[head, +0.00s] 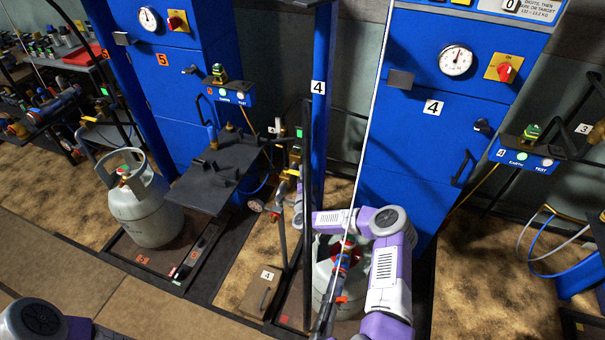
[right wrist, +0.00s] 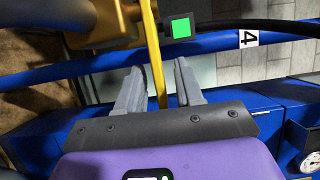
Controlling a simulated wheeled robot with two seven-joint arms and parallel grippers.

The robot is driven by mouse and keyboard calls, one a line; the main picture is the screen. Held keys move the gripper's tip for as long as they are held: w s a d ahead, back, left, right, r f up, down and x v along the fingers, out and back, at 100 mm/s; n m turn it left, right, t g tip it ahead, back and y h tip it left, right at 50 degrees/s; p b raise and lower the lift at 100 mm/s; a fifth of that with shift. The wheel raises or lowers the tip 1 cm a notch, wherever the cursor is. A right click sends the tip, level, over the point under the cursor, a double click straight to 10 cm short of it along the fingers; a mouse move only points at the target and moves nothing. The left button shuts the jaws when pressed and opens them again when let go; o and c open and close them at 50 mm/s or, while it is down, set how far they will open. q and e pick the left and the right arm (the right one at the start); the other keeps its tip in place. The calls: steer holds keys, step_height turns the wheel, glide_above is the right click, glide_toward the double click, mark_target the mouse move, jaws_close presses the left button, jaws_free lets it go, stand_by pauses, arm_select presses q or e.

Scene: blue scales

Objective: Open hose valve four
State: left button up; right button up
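In the right wrist view, a yellow lever (right wrist: 153,50) runs down from a brass-coloured valve body (right wrist: 105,22) and passes between the two grey fingers of my right gripper (right wrist: 159,67). The fingers are apart, with a gap visible on both sides of the lever. A green square tag (right wrist: 181,27) sits to the right of the lever. A white label with a 4 (right wrist: 248,38) is on the blue bar farther right. In the head view my right arm reaches left to the valves near the blue post marked 4 (head: 318,87); its fingers are hard to make out there. My left gripper is out of view.
A grey gas cylinder (head: 147,212) stands at left beside a dark shelf (head: 214,177). Another cylinder (head: 325,275) stands partly behind my right arm. Blue cabinets marked 5 (head: 162,60) and 4 (head: 432,107) stand behind. Open floor (head: 150,305) lies at lower left.

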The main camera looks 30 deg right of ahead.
steer(key=shift+x, duration=1.05)
steer(key=shift+a, duration=0.1)
jaws_close()
